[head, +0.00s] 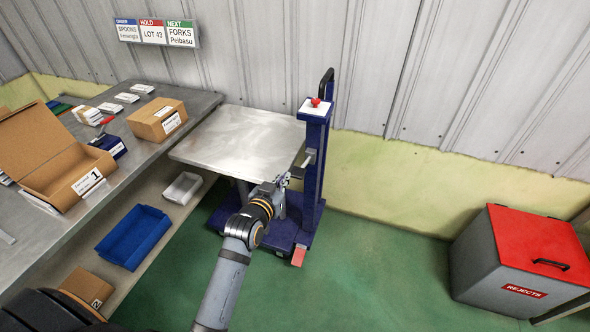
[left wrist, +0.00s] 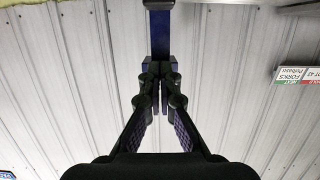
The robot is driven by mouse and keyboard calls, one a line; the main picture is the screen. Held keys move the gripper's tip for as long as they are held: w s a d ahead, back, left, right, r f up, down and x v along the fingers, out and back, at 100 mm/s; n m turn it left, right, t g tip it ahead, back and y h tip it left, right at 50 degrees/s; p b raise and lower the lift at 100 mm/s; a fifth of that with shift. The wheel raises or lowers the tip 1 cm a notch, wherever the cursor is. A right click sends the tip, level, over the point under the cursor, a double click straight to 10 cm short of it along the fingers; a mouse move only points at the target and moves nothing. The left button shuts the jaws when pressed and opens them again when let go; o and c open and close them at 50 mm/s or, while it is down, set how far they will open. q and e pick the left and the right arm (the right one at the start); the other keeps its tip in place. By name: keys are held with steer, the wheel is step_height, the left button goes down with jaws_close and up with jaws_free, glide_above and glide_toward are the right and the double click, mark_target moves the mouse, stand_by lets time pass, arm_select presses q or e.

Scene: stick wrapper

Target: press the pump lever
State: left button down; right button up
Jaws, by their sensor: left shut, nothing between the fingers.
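A lift cart has a dark blue column (head: 317,180) and a flat grey platform (head: 240,142). A red-ended pedal (head: 298,257) sticks out low at the column's base, near the green floor. A small grey bracket-like part (head: 309,158) sits on the column's side at platform height. I cannot tell for sure which of these is the pump lever. My left gripper (head: 286,179) is just left of the column, below the platform's right front corner and well above the pedal. In the left wrist view its fingers (left wrist: 160,82) are shut and empty, with the blue column (left wrist: 159,35) beyond them.
A red knob (head: 316,102) sits on the column's top beside a black handle (head: 326,84). A grey workbench (head: 150,150) with boxes stands left, a blue bin (head: 132,237) on its lower shelf. A red-lidded rejects bin (head: 525,262) stands right. The floor between is clear.

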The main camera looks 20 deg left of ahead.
arm_select(q)
steer(key=shift+w, duration=0.1)
glide_above(295, 172)
steer(key=s, duration=0.3)
step_height(295, 172, down, 2)
steer(key=f, duration=0.1)
steer(key=w+f, duration=0.1)
steer(key=shift+d+f, duration=0.35)
steer(key=shift+f, duration=0.85)
